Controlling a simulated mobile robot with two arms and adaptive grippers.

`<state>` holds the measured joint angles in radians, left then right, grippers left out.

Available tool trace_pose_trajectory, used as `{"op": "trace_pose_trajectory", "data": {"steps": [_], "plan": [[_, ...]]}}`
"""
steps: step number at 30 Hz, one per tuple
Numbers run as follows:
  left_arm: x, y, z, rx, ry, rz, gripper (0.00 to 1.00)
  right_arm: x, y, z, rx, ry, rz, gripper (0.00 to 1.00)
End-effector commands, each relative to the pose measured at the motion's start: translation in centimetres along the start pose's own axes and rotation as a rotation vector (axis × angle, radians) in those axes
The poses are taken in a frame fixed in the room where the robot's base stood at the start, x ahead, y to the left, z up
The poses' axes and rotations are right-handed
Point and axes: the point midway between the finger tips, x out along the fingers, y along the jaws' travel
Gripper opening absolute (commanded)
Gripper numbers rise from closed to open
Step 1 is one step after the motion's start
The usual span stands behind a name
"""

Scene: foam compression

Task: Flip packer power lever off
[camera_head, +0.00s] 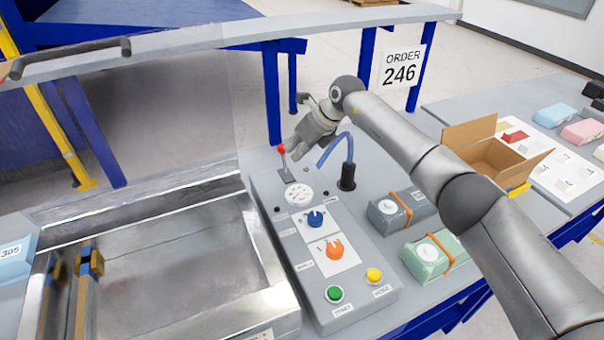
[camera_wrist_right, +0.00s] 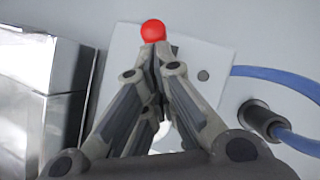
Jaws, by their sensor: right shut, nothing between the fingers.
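The packer power lever (camera_head: 283,161) stands at the far end of the grey control panel (camera_head: 333,287), with a red ball on top and a slot plate at its base. In the wrist view the red lever ball (camera_wrist_right: 153,30) shows just beyond my fingertips. My right gripper (camera_head: 297,153) is shut and empty, right beside the lever's red end. In the wrist view the right gripper's fingertips (camera_wrist_right: 157,52) meet just below the ball; I cannot tell whether they touch it. The lever's shaft is hidden there behind the fingers. My left gripper is not in view.
The panel also holds a gauge (camera_head: 299,194), a blue knob (camera_head: 315,218), an orange knob (camera_head: 334,250), a green button (camera_head: 334,293) and a yellow button (camera_head: 374,275). A blue hose (camera_head: 333,146) rises close to my right gripper. A metal tray lies left; wrapped packs and an open box lie right.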

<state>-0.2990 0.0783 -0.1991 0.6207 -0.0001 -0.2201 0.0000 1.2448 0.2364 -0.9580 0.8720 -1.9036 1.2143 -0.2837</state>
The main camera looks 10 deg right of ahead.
Motion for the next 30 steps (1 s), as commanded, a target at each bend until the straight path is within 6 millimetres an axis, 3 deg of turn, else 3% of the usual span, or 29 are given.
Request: {"op": "trace_pose_trajectory", "data": {"steps": [7,17,30], "plan": [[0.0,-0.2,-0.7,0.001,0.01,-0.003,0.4,0.0,0.0,0.0,0.0,-0.002,-0.001,0.0],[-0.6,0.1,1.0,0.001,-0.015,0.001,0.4,-1.1,0.1,0.8,-0.001,-0.004,-0.003,0.0],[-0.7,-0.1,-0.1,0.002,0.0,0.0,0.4,-1.4,0.1,1.0,-0.001,-0.004,-0.002,0.0]]}}
